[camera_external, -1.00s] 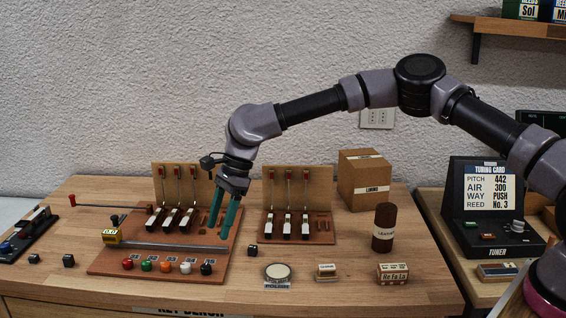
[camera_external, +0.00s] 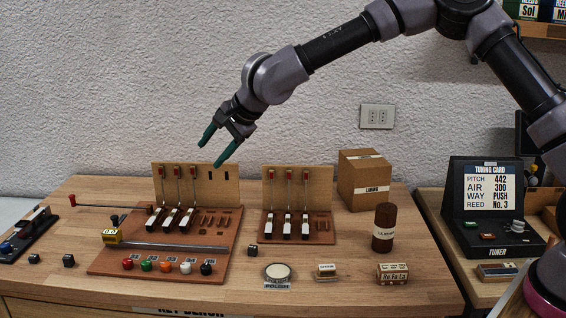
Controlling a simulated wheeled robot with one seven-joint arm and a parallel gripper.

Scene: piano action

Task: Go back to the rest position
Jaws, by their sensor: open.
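My gripper (camera_external: 211,151) is in the air above the back of the left key board (camera_external: 223,229). Its two green fingers are spread apart and nothing is between them. It points down to the left and touches nothing that I can see. Below it, the left key board holds several white keys with red-topped rods on an upright panel. The right key board (camera_external: 271,238) stands beside it with a similar set of keys.
A cardboard box (camera_external: 364,182) and a brown leather roll (camera_external: 384,239) stand at the right of the wooden bench. Small items, including a round polish tin (camera_external: 278,271), lie along the front. A tuner (camera_external: 487,235) stands at far right.

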